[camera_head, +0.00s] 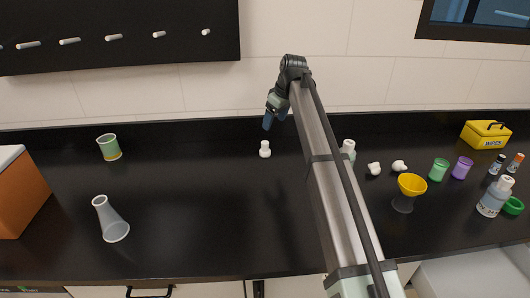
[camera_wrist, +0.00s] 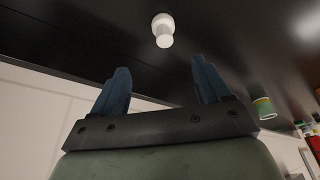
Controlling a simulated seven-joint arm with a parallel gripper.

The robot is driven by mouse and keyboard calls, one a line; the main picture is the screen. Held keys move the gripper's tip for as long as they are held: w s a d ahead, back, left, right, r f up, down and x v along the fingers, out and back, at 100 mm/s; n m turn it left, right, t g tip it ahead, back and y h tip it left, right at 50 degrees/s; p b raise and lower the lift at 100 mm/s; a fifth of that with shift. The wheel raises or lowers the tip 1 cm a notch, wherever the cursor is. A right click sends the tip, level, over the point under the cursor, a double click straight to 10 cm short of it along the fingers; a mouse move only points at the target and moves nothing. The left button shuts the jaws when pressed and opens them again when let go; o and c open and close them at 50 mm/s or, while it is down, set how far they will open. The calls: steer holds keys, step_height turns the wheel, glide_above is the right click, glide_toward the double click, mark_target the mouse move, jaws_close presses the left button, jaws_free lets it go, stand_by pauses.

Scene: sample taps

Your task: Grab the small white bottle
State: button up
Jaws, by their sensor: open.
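A small white bottle (camera_head: 265,149) stands upright on the black bench, left of my arm in the head view. In the wrist view the white bottle (camera_wrist: 163,30) shows beyond my fingertips, near the top middle. My gripper (camera_head: 268,121) is above the bench, close to the bottle, up and slightly right of it in the picture. In the wrist view my gripper (camera_wrist: 163,80) has its two blue fingers spread wide, with nothing between them. The bottle is apart from the fingers.
Right of my arm are a yellow funnel (camera_head: 411,185), several cups and bottles, and a yellow case (camera_head: 486,134). The bench around the small bottle is clear.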

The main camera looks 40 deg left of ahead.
mark_target(265, 142)
steer(key=x, duration=1.4)
steer(key=shift+s+a, duration=0.1)
steer(key=shift+s, duration=0.3)
steer(key=c, duration=1.1)
steer(key=shift+c, duration=0.2)
